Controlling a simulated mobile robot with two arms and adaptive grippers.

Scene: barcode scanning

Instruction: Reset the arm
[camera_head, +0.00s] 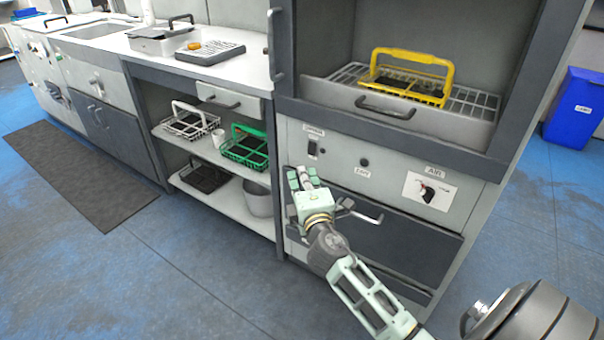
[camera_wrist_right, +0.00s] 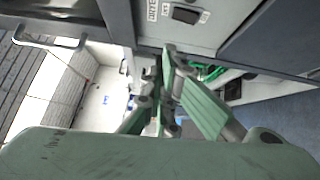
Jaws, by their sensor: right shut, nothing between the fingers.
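My right arm reaches in from the lower right of the head view. Its pale green right gripper (camera_head: 303,178) is in front of the grey cabinet (camera_head: 379,170), below the switch panel and beside the upper drawer handle. The gripper is shut and empty. In the right wrist view its fingers (camera_wrist_right: 168,90) show close up at the centre, with the cabinet front and shelf area behind. I cannot tell whether the gripper touches the cabinet. My left gripper is not in view.
A yellow basket (camera_head: 407,75) sits on a wire rack in the open cabinet. A green basket (camera_head: 246,148) and a white basket (camera_head: 190,121) stand on the shelf left of my gripper. A blue bin (camera_head: 574,108) is at the right. The floor (camera_head: 200,262) in front is clear.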

